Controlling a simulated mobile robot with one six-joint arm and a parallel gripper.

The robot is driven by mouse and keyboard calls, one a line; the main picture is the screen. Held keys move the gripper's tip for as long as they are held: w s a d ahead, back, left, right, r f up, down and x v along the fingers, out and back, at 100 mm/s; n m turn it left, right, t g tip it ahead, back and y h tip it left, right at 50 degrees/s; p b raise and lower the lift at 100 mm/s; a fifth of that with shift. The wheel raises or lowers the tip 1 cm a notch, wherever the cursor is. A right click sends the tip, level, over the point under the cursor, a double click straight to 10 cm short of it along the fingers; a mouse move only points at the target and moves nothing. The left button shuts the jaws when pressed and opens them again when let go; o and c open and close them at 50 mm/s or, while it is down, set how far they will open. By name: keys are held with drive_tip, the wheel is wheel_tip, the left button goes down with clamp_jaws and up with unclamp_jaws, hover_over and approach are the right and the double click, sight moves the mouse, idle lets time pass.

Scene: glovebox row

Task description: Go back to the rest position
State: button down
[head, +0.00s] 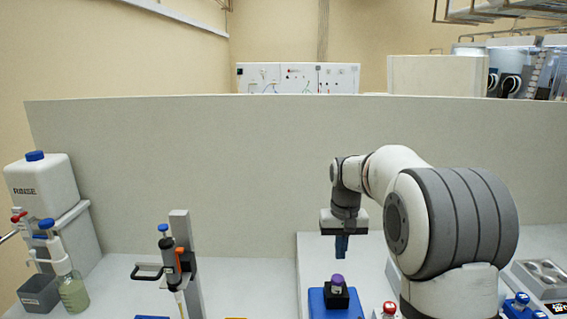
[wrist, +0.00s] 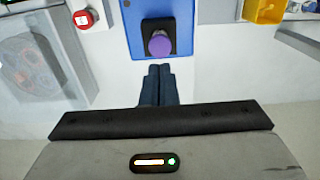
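My gripper (head: 341,246) hangs pointing down above the bench, with its two dark fingers together and nothing seen between them. In the wrist view the fingertips (wrist: 160,70) lie side by side, just short of a purple-capped vial (wrist: 159,43). That vial (head: 337,281) stands upright in a black holder (head: 337,298) on a blue base (head: 316,300), below my gripper and apart from it.
A red-topped button (head: 389,308) stands right of the blue base. A pipette on a stand (head: 185,250) and a RINSE container (head: 42,188) with a bottle (head: 72,290) are at left. A grey partition (head: 200,150) runs behind. A yellow bin (wrist: 264,10) shows in the wrist view.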

drive_tip(key=shift+r, duration=0.65)
drive_tip(key=s+t, duration=0.3)
drive_tip(key=s, duration=2.6)
drive_tip(key=shift+d, duration=0.4)
drive_tip(key=c, duration=2.2)
unclamp_jaws()
drive_tip(key=shift+w, duration=0.1)
